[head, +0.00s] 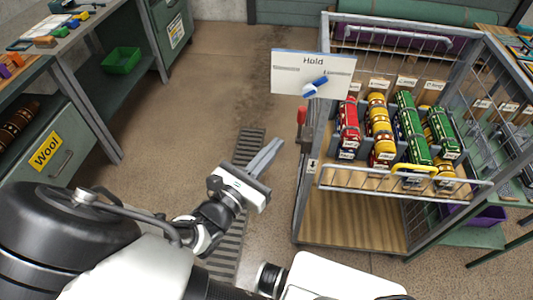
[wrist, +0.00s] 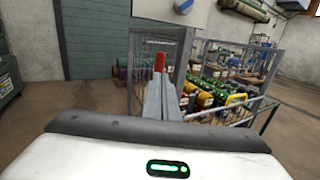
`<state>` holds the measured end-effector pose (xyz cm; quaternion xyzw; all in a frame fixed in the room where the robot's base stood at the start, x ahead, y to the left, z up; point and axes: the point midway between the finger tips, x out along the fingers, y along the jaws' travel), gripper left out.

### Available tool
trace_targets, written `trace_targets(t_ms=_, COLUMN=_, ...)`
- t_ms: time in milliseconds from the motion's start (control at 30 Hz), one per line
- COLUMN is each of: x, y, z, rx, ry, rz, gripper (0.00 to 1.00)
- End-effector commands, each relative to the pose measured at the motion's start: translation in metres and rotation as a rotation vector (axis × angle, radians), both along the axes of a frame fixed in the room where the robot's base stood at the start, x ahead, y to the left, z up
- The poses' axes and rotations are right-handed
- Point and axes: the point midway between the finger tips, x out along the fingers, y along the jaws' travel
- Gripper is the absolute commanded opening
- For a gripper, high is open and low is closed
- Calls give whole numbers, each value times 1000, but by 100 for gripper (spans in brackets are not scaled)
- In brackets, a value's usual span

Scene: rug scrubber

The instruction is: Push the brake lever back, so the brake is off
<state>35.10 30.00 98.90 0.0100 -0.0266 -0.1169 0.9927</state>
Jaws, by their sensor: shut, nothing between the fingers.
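The brake lever (head: 302,116) has a red grip and stands at the left front post of the wheeled cart (head: 299,190). In the wrist view the red lever (wrist: 160,62) shows just beyond my fingertips. My gripper (head: 277,146) is shut and empty. In the head view its fingertips are a little left of and below the lever, with a visible gap. In the wrist view my shut fingers (wrist: 163,98) point toward the lever and hide its lower part. I cannot tell the lever's exact tilt.
A white sign (head: 312,72) reading "Hold" with a blue pointer sits above the lever. The cart holds several red, yellow and green rolls (head: 380,128). A floor grate (head: 247,150) lies under my gripper. Floor between is clear.

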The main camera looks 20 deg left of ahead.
Motion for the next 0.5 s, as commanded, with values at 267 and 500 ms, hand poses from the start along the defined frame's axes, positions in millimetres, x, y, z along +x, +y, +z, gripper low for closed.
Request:
trace_targets(t_ms=267, x=57, y=-15, z=3, rx=-2, ry=-1, rz=-3, gripper=0)
trace_targets(t_ms=500, x=83, y=-20, z=4, rx=-1, ry=0, rz=-1, gripper=0)
